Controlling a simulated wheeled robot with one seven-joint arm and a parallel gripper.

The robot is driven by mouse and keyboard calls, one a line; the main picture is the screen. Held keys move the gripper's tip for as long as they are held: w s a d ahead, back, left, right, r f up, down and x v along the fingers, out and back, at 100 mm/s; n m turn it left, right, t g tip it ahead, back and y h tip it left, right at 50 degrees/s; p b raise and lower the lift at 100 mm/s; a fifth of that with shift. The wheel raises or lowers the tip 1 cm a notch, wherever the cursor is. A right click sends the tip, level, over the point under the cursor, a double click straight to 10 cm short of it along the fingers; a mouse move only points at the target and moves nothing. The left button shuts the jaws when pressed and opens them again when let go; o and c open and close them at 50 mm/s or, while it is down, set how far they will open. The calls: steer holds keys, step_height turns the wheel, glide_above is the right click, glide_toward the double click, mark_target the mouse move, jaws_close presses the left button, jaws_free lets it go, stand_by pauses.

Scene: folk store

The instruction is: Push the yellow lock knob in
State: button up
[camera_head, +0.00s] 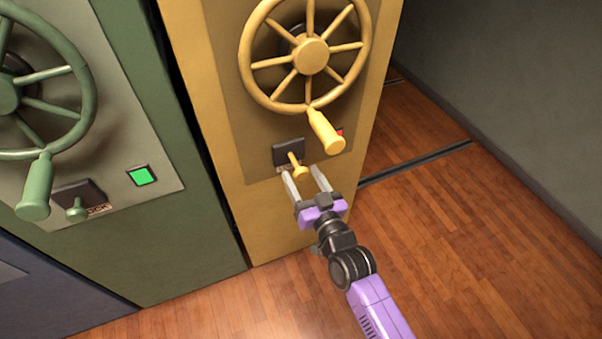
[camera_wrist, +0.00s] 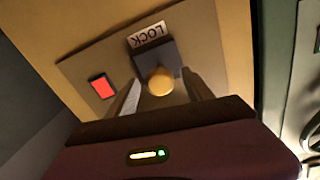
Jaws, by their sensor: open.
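The yellow lock knob (camera_head: 300,173) sticks out on a stem from a dark plate (camera_head: 288,151) on the yellow cabinet, below its wheel. In the wrist view the knob (camera_wrist: 160,82) shows its round end in front of the dark block, with a "LOCK" label (camera_wrist: 148,35) beside it. My gripper (camera_head: 304,177) is open, with one finger on each side of the knob in the picture. I cannot tell whether the fingers touch it. A red indicator (camera_wrist: 102,87) is lit on the same panel; in the head view it is mostly hidden behind the wheel's handle.
The yellow wheel (camera_head: 311,56) has a handle (camera_head: 326,131) hanging just above my gripper. A green cabinet at left has its own wheel (camera_head: 12,93), a green knob (camera_head: 76,209) and a lit green indicator (camera_head: 142,176). The wooden floor (camera_head: 480,240) at right is clear.

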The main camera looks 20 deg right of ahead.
steer(key=shift+w, duration=0.8)
jaws_close()
